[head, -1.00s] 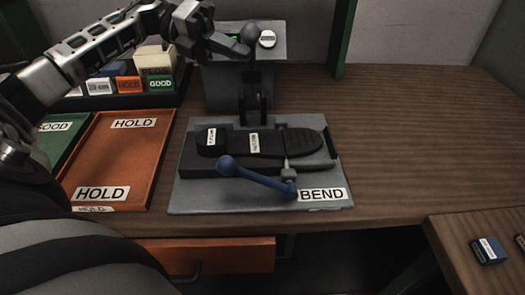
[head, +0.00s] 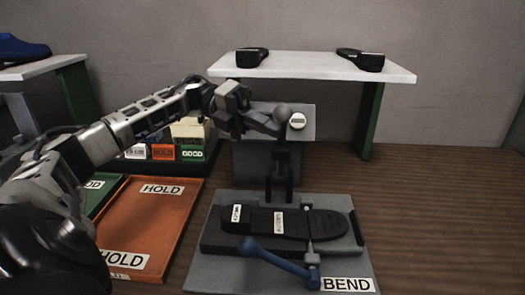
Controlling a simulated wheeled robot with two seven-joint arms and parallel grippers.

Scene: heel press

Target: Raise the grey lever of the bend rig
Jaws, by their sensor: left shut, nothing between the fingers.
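The bend rig's grey base plate (head: 205,260) lies on the bench with the BEND label at its front right corner. A black shoe sole (head: 325,223) lies flat on the rig. A blue lever with a round knob (head: 250,246) lies low across the rig's front. The grey lever stands upright behind the sole, its grey ball knob (head: 282,112) at the top, in front of a grey box. My left gripper (head: 272,128) is shut and empty, its fingertips just left of and slightly below the knob; I cannot tell whether they touch. My right gripper is not in view.
An orange HOLD tray (head: 160,222) and a green tray lie left of the rig. A rack of labelled blocks (head: 164,152) stands behind them. A white shelf (head: 310,66) on green legs holds two black pieces at the back. The bench right of the rig is clear.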

